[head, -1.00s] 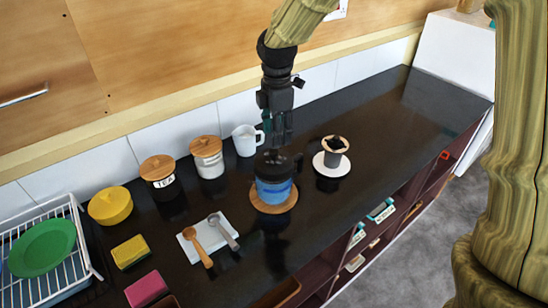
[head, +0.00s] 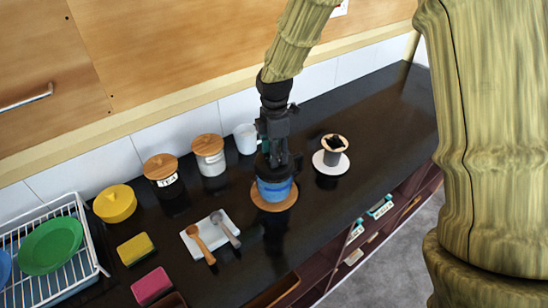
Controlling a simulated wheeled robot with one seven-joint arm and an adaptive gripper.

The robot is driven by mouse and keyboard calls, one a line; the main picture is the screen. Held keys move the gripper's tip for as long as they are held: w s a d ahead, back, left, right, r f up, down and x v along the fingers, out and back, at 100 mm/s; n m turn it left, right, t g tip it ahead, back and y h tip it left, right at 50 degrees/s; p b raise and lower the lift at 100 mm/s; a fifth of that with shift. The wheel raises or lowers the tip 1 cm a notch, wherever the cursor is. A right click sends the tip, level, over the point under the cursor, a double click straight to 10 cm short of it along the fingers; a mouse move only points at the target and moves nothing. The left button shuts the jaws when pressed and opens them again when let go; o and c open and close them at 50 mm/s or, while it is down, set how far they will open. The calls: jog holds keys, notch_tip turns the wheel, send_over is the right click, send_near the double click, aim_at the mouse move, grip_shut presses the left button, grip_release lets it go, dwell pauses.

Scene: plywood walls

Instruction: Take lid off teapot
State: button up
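The blue teapot (head: 273,189) with a dark top stands upright on a round wooden trivet (head: 264,203) on the black counter. Its dark lid (head: 266,174) seems to be on it, but is hard to make out against the dark gripper. My gripper (head: 278,163) points down right over the lid, its fingertips at or just above the top of the teapot. The fingers are dark and small here, so I cannot tell their gap or whether they touch the lid knob.
A white mug (head: 245,138) and two wooden-lidded canisters, one the tea canister (head: 163,178), stand behind to the left. A coffee dripper (head: 333,152) on a white saucer is at right. Spoons lie on a white tray (head: 222,247) in front left. The far right counter is clear.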

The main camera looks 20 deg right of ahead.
jog(key=shift+w, duration=0.1)
grip_shut()
jog(key=shift+r, duration=0.1)
